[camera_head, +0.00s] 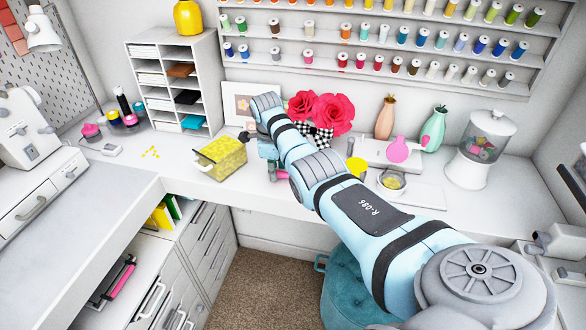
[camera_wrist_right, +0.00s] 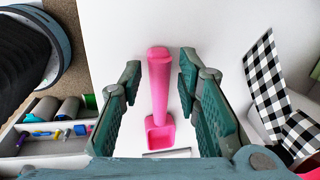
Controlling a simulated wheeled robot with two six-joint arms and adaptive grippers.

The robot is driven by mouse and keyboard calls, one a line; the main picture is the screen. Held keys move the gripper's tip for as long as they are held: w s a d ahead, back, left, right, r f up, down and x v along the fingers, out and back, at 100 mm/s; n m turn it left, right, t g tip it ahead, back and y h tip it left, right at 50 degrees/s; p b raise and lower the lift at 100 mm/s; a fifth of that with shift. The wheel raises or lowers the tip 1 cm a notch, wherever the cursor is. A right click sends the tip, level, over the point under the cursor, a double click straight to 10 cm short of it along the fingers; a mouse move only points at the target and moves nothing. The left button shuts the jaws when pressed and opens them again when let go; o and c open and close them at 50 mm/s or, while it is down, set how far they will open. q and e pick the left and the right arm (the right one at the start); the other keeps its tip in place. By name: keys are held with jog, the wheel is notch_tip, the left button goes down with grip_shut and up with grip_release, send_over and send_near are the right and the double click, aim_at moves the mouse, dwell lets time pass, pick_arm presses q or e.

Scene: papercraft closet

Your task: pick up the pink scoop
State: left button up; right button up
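The pink scoop (camera_wrist_right: 159,85) lies on the white desk (camera_wrist_right: 222,30), its long handle between the two fingers of my right gripper (camera_wrist_right: 160,70) in the right wrist view. The fingers stand apart on both sides, with a visible gap to the handle. The square scoop end points to the bottom of that view. In the head view a small pink part of the scoop (camera_head: 282,174) shows beside my right gripper (camera_head: 269,160), with the arm hiding much of that spot. My left gripper is not in view.
A yellow box (camera_head: 220,158) stands left of my right gripper. Red paper flowers (camera_head: 322,112) and a checkered item (camera_wrist_right: 268,85) are close by. A glass jar (camera_head: 484,143) stands at the right. A teal stool (camera_head: 345,285) is below the desk.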

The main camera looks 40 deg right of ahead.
jog(key=shift+w+f, duration=0.2)
jog(key=shift+f, duration=0.7)
jog(key=shift+s, duration=0.1)
jog(key=shift+s+r, duration=0.1)
jog(key=shift+r, duration=0.1)
jog(key=shift+c, duration=1)
grip_shut()
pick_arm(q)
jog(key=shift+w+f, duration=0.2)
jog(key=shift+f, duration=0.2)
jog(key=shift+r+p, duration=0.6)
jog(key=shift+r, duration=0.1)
pick_arm(e)
notch_tip(320, 180, up, 20)
